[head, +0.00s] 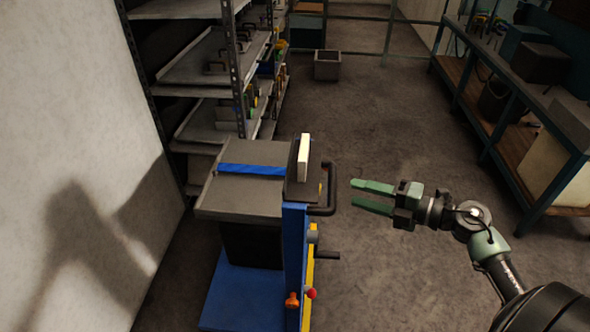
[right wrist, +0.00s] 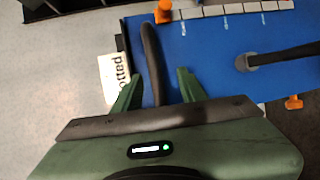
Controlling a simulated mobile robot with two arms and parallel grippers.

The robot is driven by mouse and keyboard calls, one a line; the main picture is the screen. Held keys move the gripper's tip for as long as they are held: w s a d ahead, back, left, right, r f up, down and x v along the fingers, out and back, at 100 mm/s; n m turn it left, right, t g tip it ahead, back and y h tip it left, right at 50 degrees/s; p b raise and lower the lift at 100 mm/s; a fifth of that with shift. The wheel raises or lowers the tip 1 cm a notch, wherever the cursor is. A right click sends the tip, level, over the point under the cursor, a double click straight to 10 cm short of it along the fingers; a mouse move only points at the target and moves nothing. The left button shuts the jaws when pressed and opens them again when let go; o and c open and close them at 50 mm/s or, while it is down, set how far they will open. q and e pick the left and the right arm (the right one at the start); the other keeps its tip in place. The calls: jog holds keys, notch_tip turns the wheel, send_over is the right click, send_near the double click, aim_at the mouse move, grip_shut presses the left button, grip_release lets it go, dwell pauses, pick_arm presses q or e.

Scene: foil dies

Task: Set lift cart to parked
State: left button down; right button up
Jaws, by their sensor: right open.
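The lift cart (head: 294,245) stands left of centre in the head view, with a blue mast and base and a grey platform (head: 240,205). A dark looped handle (head: 331,190) sticks out from its mast to the right. The handle also shows in the right wrist view (right wrist: 152,60), lined up between the fingers. My right gripper (head: 354,194) is open, with its green fingers pointing at the handle from the right, a small gap away. A dark lever (head: 327,256), a red knob (head: 311,293) and an orange knob (head: 292,300) sit lower on the mast. My left gripper is out of view.
Metal shelving (head: 237,90) stands behind the cart, and a pale wall (head: 70,120) is at left. A workbench (head: 520,110) runs along the right. A grey bin (head: 327,65) stands at the back. The floor (head: 390,120) between is clear.

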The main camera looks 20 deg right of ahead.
aim_at(332, 186)
jog(key=shift+n, duration=0.4)
jog(key=x, duration=0.2)
jog(key=p+x, duration=0.1)
jog(key=x, duration=0.2)
jog(key=r+p+x, duration=0.1)
jog(key=x, duration=0.1)
jog(key=shift+a+f, duration=0.1)
jog(key=shift+a, duration=0.45)
grip_shut()
dwell(0.5)
